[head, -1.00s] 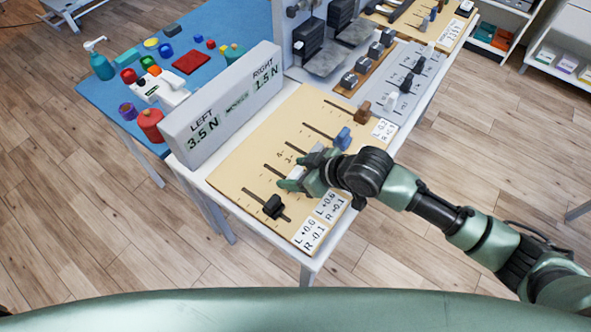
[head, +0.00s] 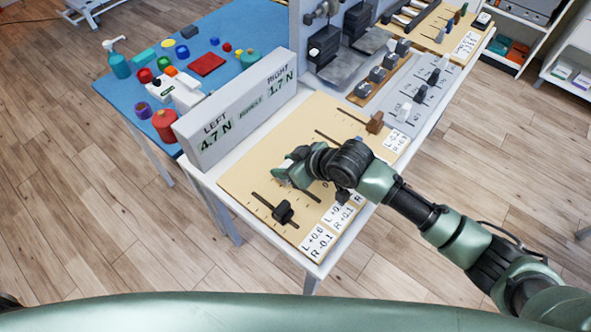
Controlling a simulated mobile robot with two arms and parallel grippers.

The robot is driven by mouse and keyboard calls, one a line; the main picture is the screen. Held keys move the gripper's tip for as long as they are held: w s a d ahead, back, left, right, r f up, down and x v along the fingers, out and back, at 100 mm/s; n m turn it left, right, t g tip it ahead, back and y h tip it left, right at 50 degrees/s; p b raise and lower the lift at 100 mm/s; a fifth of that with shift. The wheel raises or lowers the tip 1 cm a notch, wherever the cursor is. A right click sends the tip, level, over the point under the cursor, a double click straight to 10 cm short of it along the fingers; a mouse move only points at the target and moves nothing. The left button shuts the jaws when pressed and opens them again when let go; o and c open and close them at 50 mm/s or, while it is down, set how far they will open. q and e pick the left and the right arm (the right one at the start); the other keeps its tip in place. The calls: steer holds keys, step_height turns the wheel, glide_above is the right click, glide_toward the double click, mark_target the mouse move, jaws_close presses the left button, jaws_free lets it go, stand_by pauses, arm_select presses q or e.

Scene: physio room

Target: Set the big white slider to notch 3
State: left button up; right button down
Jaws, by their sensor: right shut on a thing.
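My right gripper (head: 285,179) is shut over the big white slider on the beige slider board (head: 245,180). Only a small pale patch shows at the fingers, so the slider is mostly hidden. The gripper covers most of its slot and notch marks, so I cannot read which notch it is at. The grey display box (head: 235,118) behind the board reads LEFT 4.7 N and RIGHT 1.7 N. My left gripper is not in view.
A black slider (head: 283,212) stands in the slot nearer the front, close to my right gripper. A brown slider (head: 375,122) stands farther back. My right forearm crosses the board's right edge and its labels. A blue table (head: 112,92) with small objects lies behind the display.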

steer(key=shift+s+d, duration=0.1)
steer(key=shift+d, duration=0.05)
steer(key=c, duration=1)
jaws_free()
steer(key=shift+o, duration=0.8)
steer(key=b+v, duration=0.1)
steer(key=v, duration=0.6)
steer(key=shift+s+d+r, duration=0.15)
steer(key=shift+d+r, duration=0.05)
steer(key=shift+r, duration=0.05)
